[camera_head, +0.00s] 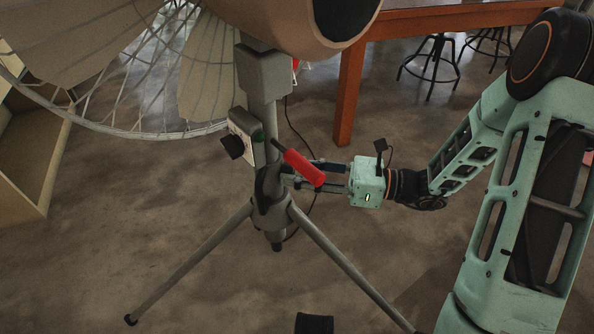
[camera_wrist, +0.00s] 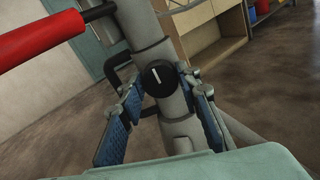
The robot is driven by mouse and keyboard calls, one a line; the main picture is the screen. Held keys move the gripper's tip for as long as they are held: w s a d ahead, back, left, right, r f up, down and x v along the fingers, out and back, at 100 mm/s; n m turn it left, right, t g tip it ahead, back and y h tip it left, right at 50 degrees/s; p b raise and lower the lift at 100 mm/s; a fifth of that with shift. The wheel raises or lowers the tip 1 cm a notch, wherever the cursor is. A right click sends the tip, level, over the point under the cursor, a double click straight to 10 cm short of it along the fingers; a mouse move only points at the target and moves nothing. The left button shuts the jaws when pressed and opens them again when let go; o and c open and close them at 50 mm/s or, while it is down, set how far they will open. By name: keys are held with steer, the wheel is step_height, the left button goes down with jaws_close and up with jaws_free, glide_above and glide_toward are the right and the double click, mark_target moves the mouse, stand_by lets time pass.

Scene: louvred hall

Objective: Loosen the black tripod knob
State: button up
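The black tripod knob (camera_wrist: 158,78) is round with a white line on its face. It sits on the grey tripod column (camera_wrist: 178,130), and in the wrist view it appears between my fingertips. My gripper (camera_wrist: 162,92) is open, one blue-padded finger on each side of the knob, with visible gaps. I cannot tell how far the fingertips reach along the knob's depth. In the head view my gripper (camera_head: 290,174) comes from the right, close to the tripod column (camera_head: 262,110); the knob is not clearly visible there.
A red handle (camera_head: 304,167) slants just above my fingers; it also shows in the wrist view (camera_wrist: 40,40). Tripod legs (camera_head: 190,262) spread below. A wooden table (camera_head: 430,22) and stools (camera_head: 432,68) stand behind.

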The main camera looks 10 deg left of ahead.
steer(key=c, duration=0.6)
steer(key=shift+o, duration=0.2)
steer(key=shift+n, duration=3.6)
steer(key=o, duration=1.1)
steer(key=shift+o, duration=0.2)
